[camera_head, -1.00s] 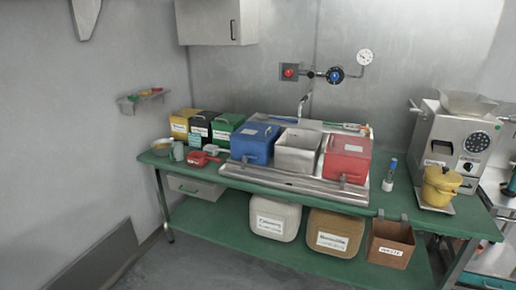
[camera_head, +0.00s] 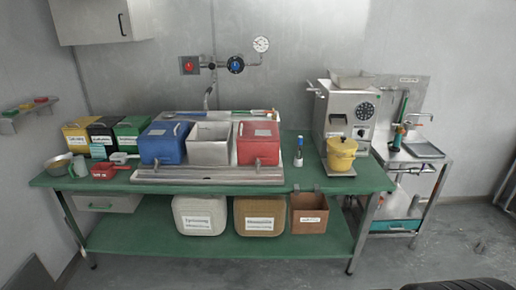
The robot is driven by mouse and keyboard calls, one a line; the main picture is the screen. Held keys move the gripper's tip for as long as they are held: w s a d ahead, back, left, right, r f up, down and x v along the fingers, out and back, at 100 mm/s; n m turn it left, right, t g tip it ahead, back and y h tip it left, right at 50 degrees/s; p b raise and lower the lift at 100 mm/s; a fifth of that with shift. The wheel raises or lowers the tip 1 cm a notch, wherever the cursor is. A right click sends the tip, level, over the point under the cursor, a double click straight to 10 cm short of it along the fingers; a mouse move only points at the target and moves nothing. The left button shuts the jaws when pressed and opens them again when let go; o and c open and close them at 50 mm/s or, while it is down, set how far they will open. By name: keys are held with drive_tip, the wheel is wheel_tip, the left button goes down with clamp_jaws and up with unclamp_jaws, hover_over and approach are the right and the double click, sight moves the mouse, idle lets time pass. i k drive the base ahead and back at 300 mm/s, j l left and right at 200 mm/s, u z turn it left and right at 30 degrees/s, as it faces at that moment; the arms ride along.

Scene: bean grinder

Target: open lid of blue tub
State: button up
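The blue tub (camera_head: 162,149) stands on the metal tray at the left of a row of three tubs on the green bench. Its blue lid (camera_head: 165,130) lies over the top and looks closed, with a small pale label on it. The open grey tub (camera_head: 209,150) is just to its right. My gripper is not in view.
A red tub (camera_head: 258,143) stands right of the grey one. Yellow, black and green boxes (camera_head: 131,129) stand to the left, with a red scoop (camera_head: 103,171) in front. A grinder (camera_head: 346,110) and yellow pot (camera_head: 341,153) are at the right. The floor in front looks clear.

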sight(171, 131)
drive_tip(key=i+j, duration=0.5)
drive_tip(key=i, duration=0.2)
drive_tip(key=i+j, duration=0.45)
drive_tip(key=i, duration=0.25)
drive_tip(key=i+j+z, duration=0.1)
drive_tip(key=i+j, duration=0.4)
drive_tip(key=i, duration=0.15)
drive_tip(key=i+j, duration=0.5)
drive_tip(key=i, duration=0.2)
